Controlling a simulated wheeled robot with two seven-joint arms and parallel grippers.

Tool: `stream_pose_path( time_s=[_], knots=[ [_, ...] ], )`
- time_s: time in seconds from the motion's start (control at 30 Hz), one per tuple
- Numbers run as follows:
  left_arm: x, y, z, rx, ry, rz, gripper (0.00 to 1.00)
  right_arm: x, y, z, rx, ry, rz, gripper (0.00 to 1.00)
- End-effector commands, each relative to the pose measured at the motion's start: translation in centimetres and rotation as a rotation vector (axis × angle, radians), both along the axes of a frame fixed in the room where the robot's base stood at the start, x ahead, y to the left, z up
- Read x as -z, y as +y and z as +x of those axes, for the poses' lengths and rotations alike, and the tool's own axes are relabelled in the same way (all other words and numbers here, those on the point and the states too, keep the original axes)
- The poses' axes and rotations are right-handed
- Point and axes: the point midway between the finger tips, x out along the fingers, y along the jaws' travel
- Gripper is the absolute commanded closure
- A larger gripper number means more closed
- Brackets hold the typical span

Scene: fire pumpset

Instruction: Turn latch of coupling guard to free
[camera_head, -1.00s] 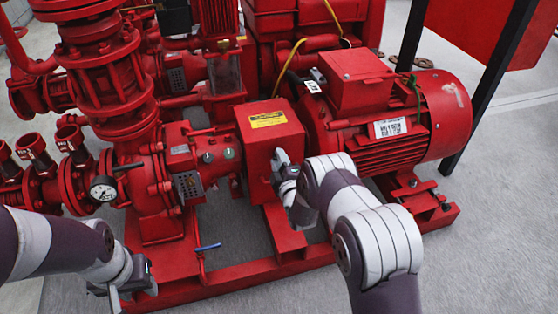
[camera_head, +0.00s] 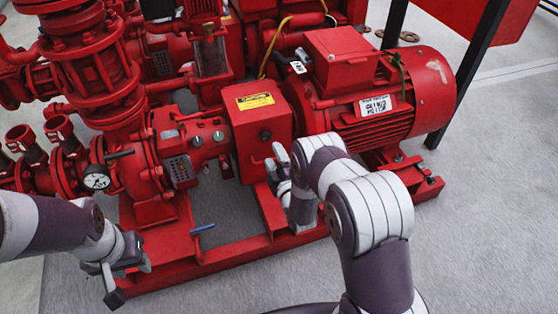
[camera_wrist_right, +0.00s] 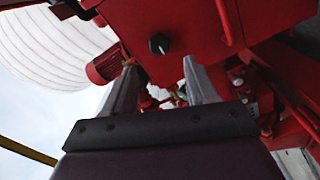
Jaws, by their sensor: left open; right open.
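The coupling guard (camera_head: 238,130) is a red box with a yellow label between the pump and the motor. Its latch, a small dark knob (camera_head: 265,136), is on the face turned toward me. The knob also shows in the right wrist view (camera_wrist_right: 158,43), above and between the fingers. My right gripper (camera_head: 274,163) is open, low in front of that face and below the knob. In the right wrist view its two fingers (camera_wrist_right: 160,75) stand apart with no knob gripped. My left gripper (camera_head: 128,274) is open and empty near the red base frame at lower left.
The red motor (camera_head: 385,105) stands right of the guard and the pump body (camera_head: 155,160) left. A pressure gauge (camera_head: 97,178) and a blue-handled valve (camera_head: 202,229) are on the left side. Grey floor (camera_head: 480,220) is clear at the right.

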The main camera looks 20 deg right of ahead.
Motion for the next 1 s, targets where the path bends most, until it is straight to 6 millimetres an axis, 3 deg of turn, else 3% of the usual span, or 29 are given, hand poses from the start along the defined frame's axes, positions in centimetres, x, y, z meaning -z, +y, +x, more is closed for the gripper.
stream_pose_path(
  time_s=[0.03,0.1,0.3,0.87,0.93,1.0],
  knots=[
    [-1.2,0.0,0.0,0.0,0.0,0.0,0.57,-0.6,0.0,-1.3,0.0,0.004,0.0,0.43],
    [-1.7,0.0,0.0,0.0,0.0,0.0,0.57,-0.4,-0.1,-2.9,0.0,0.004,0.0,0.43],
    [-2.3,0.0,0.0,0.0,0.0,0.0,0.57,-0.1,-0.2,-5.5,-0.001,0.002,-0.001,0.43],
    [-2.2,0.0,0.0,0.0,0.0,0.0,0.57,0.1,-0.2,-5.7,0.0,0.001,0.015,0.43],
    [-2.2,0.0,0.0,0.0,0.0,0.0,0.57,1.6,-0.2,-5.8,0.003,0.08,0.09,0.43],
    [-2.2,0.0,0.0,0.0,0.0,0.0,0.57,5.5,-0.2,-7.2,0.03,0.277,0.202,0.43]
  ],
)
